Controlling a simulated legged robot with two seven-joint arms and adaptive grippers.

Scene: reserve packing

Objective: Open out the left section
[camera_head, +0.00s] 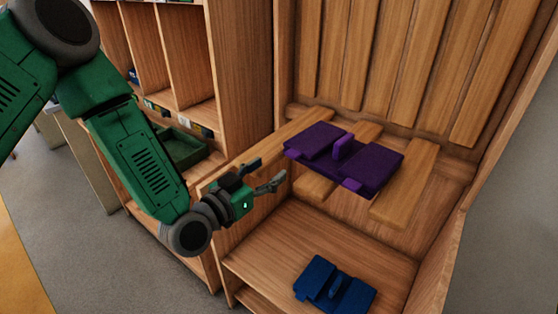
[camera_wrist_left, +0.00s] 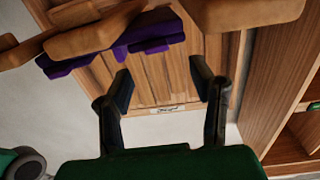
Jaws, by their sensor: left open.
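A purple folding piece (camera_head: 375,169) lies on the wooden slats of the upper shelf. It has a flat left section (camera_head: 314,140), a wider right part and a small upright tab (camera_head: 343,146) between them. My left gripper (camera_head: 264,174) is open and empty, left of the purple piece and apart from it, by the cabinet's left wall. In the left wrist view, the open fingers (camera_wrist_left: 163,85) stand in front of wooden boards, with the purple piece (camera_wrist_left: 150,32) beyond them, partly covered by slats. My right gripper is out of view.
A similar blue piece (camera_head: 338,290) lies on the lower shelf (camera_head: 285,245). Slats (camera_head: 405,205) stick out around the purple piece. A cubby rack (camera_head: 235,80) stands on the left, with a green tray (camera_head: 180,150). There is open space above the purple piece.

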